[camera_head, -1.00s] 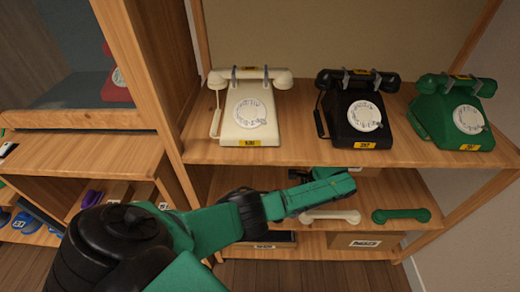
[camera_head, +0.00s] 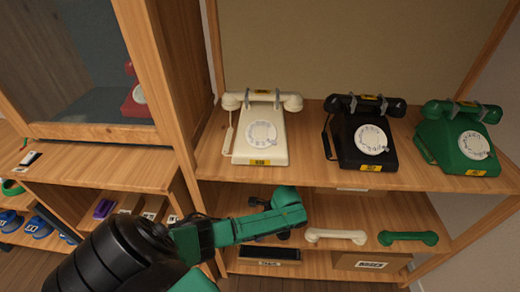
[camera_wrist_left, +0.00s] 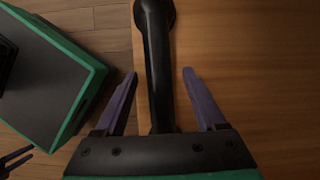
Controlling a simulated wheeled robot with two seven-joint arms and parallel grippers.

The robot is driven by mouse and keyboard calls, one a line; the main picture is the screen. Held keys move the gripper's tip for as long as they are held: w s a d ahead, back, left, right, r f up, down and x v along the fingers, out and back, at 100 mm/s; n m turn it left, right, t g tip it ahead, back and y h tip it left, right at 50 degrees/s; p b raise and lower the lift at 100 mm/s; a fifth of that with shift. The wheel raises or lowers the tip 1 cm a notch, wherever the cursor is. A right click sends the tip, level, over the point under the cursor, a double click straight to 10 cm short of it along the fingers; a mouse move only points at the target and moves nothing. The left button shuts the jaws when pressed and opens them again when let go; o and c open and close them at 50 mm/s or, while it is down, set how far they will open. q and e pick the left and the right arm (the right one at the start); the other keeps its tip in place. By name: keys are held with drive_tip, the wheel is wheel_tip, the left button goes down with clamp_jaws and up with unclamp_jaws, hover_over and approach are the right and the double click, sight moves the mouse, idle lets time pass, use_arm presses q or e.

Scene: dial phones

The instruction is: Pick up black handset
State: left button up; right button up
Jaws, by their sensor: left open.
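A black handset (camera_wrist_left: 156,60) lies on the wooden shelf in the left wrist view, lengthwise between the two fingers of my left gripper (camera_wrist_left: 159,78). The fingers are open, one on each side, with gaps to the handset. Its near end is hidden by the gripper body. In the head view my left arm reaches over the lower shelf and hides most of that spot. Another black handset (camera_head: 365,104) rests on the cradle of the black phone (camera_head: 352,145) on the upper shelf. Dark prongs at the lower left of the wrist view may be my right gripper.
A cream phone (camera_head: 261,135) and a green phone (camera_head: 455,140) flank the black phone. On the lower shelf, a cream handset (camera_head: 335,236) and a green handset (camera_head: 408,239) lie right of my arm. Boxes (camera_head: 370,262) sit below. A wooden upright (camera_head: 155,70) stands left.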

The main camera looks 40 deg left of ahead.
use_arm(q)
drive_tip(key=shift+f, duration=0.2)
idle(0.6)
clamp_jaws()
